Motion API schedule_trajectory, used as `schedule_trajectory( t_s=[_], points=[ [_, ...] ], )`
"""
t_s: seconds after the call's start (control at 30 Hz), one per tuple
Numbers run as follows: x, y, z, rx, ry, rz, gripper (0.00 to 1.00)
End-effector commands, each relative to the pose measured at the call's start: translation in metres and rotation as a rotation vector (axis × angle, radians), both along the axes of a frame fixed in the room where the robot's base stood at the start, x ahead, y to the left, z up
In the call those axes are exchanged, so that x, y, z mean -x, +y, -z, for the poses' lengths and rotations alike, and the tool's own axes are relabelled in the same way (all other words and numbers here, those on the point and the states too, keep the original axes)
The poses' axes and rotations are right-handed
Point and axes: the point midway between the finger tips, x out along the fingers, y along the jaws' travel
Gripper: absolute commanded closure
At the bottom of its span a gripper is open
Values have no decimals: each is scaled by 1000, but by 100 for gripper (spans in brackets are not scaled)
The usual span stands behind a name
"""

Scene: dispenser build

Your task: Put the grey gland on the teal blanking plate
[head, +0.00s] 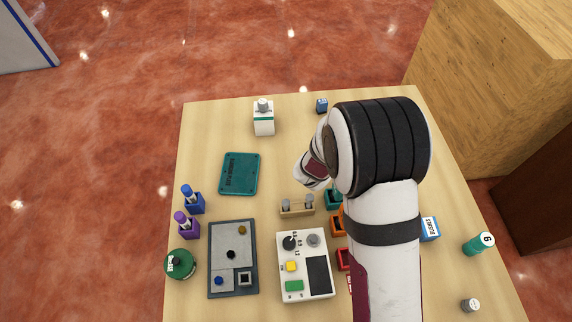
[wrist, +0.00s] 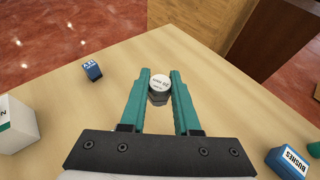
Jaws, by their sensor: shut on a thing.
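The teal blanking plate (head: 239,174) lies flat at the left middle of the table, with printed lettering along one side. It is not in the wrist view. My gripper (wrist: 159,87) is shut on a short grey piece with a white printed top, which I take to be the grey gland (wrist: 158,97). The gland sits upright between the teal fingertips, with table behind it; its height above the table is hard to tell. In the head view my arm hides the fingers and the gland, to the right of the plate.
A white box with a grey top (head: 263,122) stands behind the plate. Blue (head: 194,202) and purple (head: 188,226) holders, a grey tray (head: 223,285), a wooden rack (head: 297,210) and a white control box (head: 290,264) stand in front. A small blue block (wrist: 92,71) is at the back.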

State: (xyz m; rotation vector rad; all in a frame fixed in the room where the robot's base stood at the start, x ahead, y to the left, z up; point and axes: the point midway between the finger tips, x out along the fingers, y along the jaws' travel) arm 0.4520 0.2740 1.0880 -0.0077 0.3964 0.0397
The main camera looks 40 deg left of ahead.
Motion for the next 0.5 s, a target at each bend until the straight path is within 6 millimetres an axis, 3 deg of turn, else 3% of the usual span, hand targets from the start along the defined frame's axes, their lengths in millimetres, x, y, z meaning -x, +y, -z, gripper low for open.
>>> schedule_trajectory(
  t_s=[0.03,0.1,0.2,0.3,0.5],
  points=[
    [25,26,-1,1,1,-65,100],
    [60,55,-3,2,0,-146,100],
    [102,83,-4,2,-1,-239,100],
    [132,100,-6,2,-2,-303,100],
    [162,127,6,2,-3,-348,100]
  ],
)
